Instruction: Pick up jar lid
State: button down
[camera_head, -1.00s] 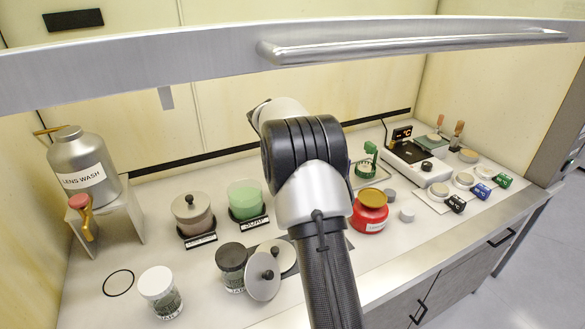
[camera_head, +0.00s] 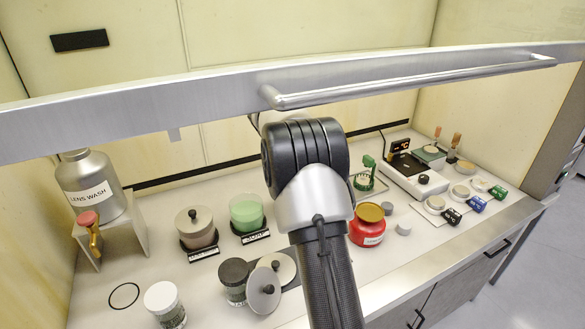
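Two round grey lids with dark knobs are next to the dark-capped jar (camera_head: 233,281). One grey lid (camera_head: 264,301) leans tilted in front, and the other (camera_head: 285,262) is partly behind it. Another knobbed lid (camera_head: 194,214) sits on a brownish jar (camera_head: 198,236) farther back. I cannot tell which lid the task means. My arm rises from the bottom centre and hides part of the bench behind it. My gripper is hidden behind my arm, so its state does not show.
A metal sash bar with a handle (camera_head: 410,82) crosses above the bench. A white-capped jar (camera_head: 165,305), a black ring (camera_head: 124,296), a green jar (camera_head: 246,213), a red jar (camera_head: 368,228) and a lens wash bottle (camera_head: 90,186) stand around. Bare bench lies at front left.

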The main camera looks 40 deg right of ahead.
aim_at(263, 291)
jog(key=k, duration=1)
